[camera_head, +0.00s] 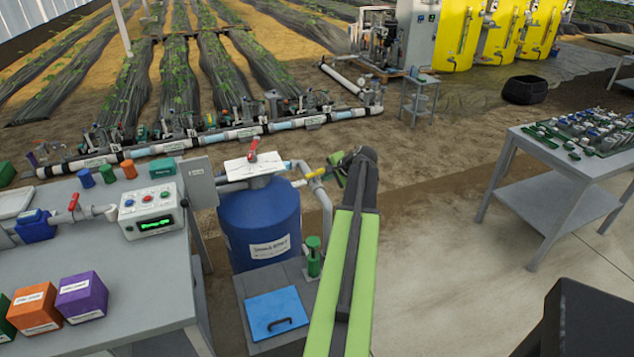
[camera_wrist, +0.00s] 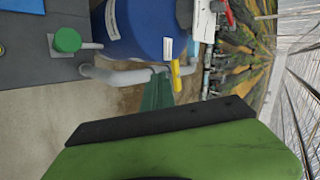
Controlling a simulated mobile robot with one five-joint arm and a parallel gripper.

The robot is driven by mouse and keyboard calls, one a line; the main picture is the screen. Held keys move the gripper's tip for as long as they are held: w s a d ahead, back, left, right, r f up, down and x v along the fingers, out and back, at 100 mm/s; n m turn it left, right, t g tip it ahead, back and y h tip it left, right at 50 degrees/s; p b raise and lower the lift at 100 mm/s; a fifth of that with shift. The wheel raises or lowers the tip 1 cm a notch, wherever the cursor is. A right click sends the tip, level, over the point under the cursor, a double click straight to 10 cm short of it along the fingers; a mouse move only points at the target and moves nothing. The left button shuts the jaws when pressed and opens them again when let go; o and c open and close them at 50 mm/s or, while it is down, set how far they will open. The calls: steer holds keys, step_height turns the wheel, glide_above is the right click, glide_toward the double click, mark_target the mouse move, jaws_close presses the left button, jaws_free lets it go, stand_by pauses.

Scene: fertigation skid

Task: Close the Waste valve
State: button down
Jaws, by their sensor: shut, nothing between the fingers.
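A yellow valve handle (camera_head: 313,175) sits on the grey pipe to the right of the blue tank (camera_head: 258,225). I cannot read a Waste label on it. My gripper (camera_head: 337,172) is just right of this handle, with its fingers shut and empty. The wrist view, turned sideways, shows the green fingertips (camera_wrist: 157,88) close to the yellow handle (camera_wrist: 176,77). I cannot tell whether they touch. A second valve with a red handle (camera_head: 253,148) stands on top of the tank, and another red handle (camera_head: 73,201) is on the left bench pipe.
The left bench (camera_head: 140,290) carries a control box (camera_head: 153,212) and coloured boxes. A grey box with a blue lid (camera_head: 277,313) and a green cap (camera_head: 313,255) stand before the tank. A right table (camera_head: 560,180) holds small parts. Floor between is clear.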

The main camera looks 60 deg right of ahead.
mark_target(315, 175)
steer(key=shift+m, duration=0.3)
steer(key=w+d+f+b, duration=0.1)
steer(key=f+b, duration=0.1)
steer(key=w+d+f+b, duration=0.2)
steer(key=b, duration=0.1)
steer(key=w+d+f+b, duration=0.1)
steer(key=f+b, duration=0.1)
steer(key=f, duration=0.1)
steer(key=shift+w+d, duration=0.2)
steer(key=shift+d, duration=0.2)
steer(key=w, duration=0.1)
steer(key=w+d, duration=0.1)
steer(key=w, duration=0.1)
steer(key=shift+w+d+r, duration=0.1)
steer(key=shift+w+r, duration=0.05)
steer(key=shift+r, duration=0.05)
steer(key=shift+w+d+h, duration=0.1)
steer(key=shift+w+h, duration=0.2)
steer(key=shift+w, duration=0.05)
